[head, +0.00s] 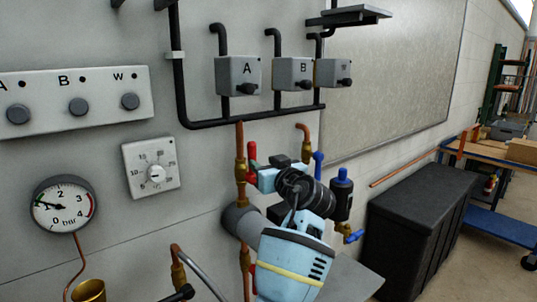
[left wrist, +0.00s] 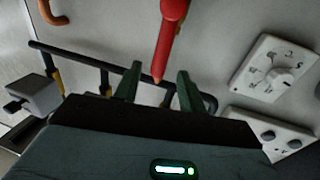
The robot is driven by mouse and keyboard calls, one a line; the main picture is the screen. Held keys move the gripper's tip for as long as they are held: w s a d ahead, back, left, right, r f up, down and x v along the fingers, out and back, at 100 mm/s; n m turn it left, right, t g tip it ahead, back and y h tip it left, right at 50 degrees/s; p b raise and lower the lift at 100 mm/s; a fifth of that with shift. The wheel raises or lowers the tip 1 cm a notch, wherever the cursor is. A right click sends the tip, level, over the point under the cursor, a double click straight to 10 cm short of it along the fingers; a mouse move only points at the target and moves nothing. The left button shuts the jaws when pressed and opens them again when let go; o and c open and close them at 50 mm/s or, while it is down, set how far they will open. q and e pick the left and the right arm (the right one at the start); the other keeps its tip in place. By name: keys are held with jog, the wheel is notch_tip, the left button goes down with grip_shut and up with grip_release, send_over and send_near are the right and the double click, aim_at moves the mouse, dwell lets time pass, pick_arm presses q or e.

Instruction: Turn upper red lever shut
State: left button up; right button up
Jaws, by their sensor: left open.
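The upper red lever (head: 253,156) stands upright beside a brass valve on the copper pipe (head: 240,163) on the wall. In the wrist view my left gripper (left wrist: 157,88) is open, with a finger on each side of the lever's line. I cannot tell whether they touch it. My right gripper is out of view.
A blue lever (head: 318,164) and a dark blue-capped fitting (head: 342,190) are close on the right. Black pipes with boxes A and B run above. A black chest (head: 420,232) stands at right.

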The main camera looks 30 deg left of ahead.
aim_at(254, 155)
pick_arm(q)
jog(key=shift+s, duration=0.1)
jog(key=x, duration=0.6)
jog(key=shift+a+r+p, duration=0.15)
jog(key=shift+p, duration=0.25)
jog(key=shift+x, duration=0.75)
grip_shut()
